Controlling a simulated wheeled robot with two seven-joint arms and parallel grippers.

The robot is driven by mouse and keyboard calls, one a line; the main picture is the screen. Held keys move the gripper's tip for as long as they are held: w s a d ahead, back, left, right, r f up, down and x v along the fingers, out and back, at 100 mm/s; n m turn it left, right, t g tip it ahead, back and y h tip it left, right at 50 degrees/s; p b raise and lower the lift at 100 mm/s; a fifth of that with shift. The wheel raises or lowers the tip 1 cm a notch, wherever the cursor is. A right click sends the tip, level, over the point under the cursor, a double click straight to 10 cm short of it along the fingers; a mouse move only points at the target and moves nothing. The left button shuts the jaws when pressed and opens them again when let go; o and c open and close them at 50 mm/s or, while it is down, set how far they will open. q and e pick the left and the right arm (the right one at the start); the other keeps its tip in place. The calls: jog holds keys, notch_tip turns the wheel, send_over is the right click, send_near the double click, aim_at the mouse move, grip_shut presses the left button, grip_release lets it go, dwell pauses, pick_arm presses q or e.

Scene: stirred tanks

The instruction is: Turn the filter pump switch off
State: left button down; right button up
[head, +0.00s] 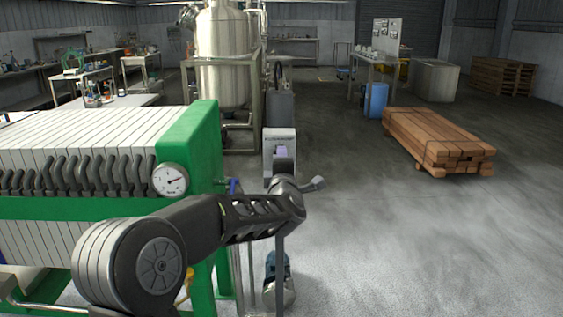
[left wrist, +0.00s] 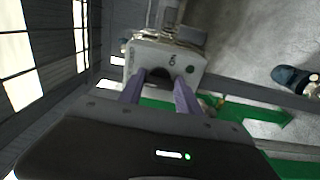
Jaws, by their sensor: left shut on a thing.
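The filter pump switch box (head: 280,134) is a light grey box on a post, right of the green filter press, with small dark lettering on its top. It also shows in the left wrist view (left wrist: 151,55), with a small dark mark and a dark green spot on its face. My left gripper (head: 282,152) is at the front of the box. In the left wrist view its two purple fingers (left wrist: 160,76) reach the box face on either side of a dark rounded part and are shut on the switch. The switch's exact position is hidden. My right gripper is not in view.
The green filter press (head: 205,150) with a round gauge (head: 170,180) fills the left side. A blue pump (head: 279,278) stands on the floor below my arm. A steel tank (head: 222,60) is behind. Stacked timber (head: 437,140) lies at right; the floor between is clear.

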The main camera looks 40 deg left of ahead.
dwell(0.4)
pick_arm(q)
jog(key=c, duration=0.8)
grip_release()
jog(key=shift+c, duration=0.2)
jog(key=shift+s+d, duration=0.1)
jog(key=v, duration=0.7)
jog(key=shift+s+d, duration=0.2)
jog(key=shift+s, duration=0.05)
jog(key=shift+f+m, duration=0.1)
jog(key=shift+m, duration=0.2)
